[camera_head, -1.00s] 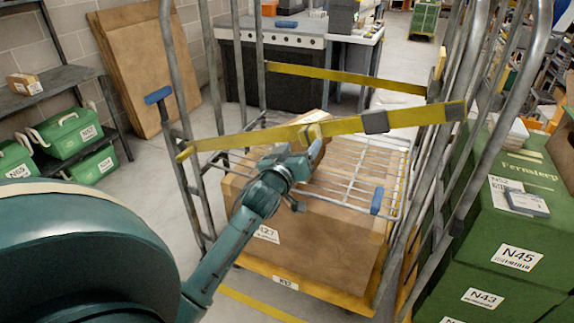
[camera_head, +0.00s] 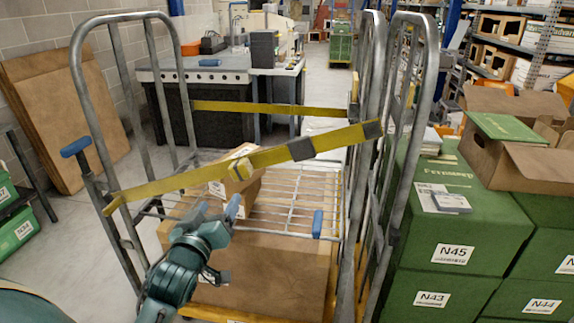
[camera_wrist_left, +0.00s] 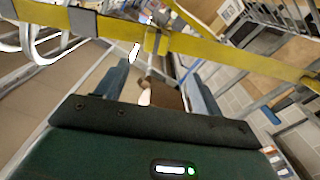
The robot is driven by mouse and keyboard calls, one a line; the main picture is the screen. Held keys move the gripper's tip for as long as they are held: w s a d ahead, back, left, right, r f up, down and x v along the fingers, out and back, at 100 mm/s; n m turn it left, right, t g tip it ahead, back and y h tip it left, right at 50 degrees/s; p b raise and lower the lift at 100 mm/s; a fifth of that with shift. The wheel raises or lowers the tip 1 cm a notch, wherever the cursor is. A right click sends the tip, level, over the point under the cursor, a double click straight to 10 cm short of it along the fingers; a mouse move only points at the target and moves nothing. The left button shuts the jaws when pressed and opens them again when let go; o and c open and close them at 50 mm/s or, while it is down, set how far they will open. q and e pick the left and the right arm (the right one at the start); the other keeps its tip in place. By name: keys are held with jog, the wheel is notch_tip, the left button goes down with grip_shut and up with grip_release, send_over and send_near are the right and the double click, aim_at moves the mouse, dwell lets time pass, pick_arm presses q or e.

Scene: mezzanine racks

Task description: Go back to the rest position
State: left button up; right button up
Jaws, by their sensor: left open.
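My left gripper (camera_head: 217,208) is open and empty in the head view, in front of the roll cage and just below its yellow strap (camera_head: 270,155). Its spread fingers (camera_wrist_left: 157,90) also show in the left wrist view, with the strap crossing beyond them. A small cardboard box (camera_head: 245,188) sits on the cage's wire shelf (camera_head: 290,208), behind the gripper and partly hidden by the strap and fingers. Whether the fingertips touch it, I cannot tell. My right gripper is in neither view.
A large cardboard box (camera_head: 270,275) stands under the wire shelf. Cage rails (camera_head: 368,160) rise on both sides. Green boxes (camera_head: 440,225) are stacked close on the right. A workbench (camera_head: 215,75) stands behind. Grey floor (camera_head: 60,255) is open at the left.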

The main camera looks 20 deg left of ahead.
pick_arm(q)
jog(key=s+d+f+m+g+h, duration=0.3)
jog(key=s+d+f+m+h, duration=0.1)
jog(key=s+d+f, duration=0.4)
jog(key=s+d+f+m+g+h+p, duration=0.1)
jog(key=s+d+f+m+g+h, duration=0.2)
jog(key=s+d+f+m, duration=0.3)
jog(key=s+d+f, duration=0.3)
jog(key=d+f, duration=0.3)
jog(key=f, duration=0.2)
jog(key=shift+d+f+g+h+p, duration=0.2)
jog(key=shift+d+g+h+p, duration=0.1)
jog(key=shift+d+g+h, duration=0.1)
